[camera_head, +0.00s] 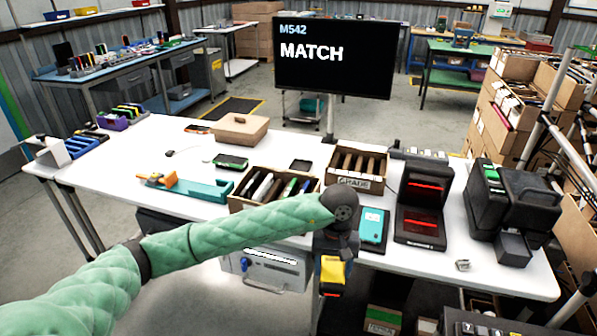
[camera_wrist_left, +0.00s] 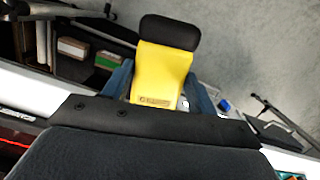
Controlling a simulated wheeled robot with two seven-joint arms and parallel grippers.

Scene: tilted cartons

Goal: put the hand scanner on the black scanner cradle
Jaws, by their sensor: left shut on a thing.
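The hand scanner (camera_head: 333,270) is yellow with black parts. It hangs below my left gripper (camera_head: 335,246), in front of the table's front edge. In the left wrist view the yellow body of the scanner (camera_wrist_left: 164,72), with its black end, sits between the two blue-grey fingers of my left gripper (camera_wrist_left: 160,92), which are shut on it. A black stand with red lit strips (camera_head: 422,203) is on the table to the right of the gripper; I cannot tell for sure whether it is the scanner cradle. My right gripper is not in view.
A teal device (camera_head: 373,229) lies on the table just right of my left wrist. A black printer-like machine (camera_head: 512,205) stands farther right. Open cartons (camera_head: 357,168) with dividers stand behind the wrist. A screen (camera_head: 333,57) reading MATCH rises behind the table (camera_head: 520,275).

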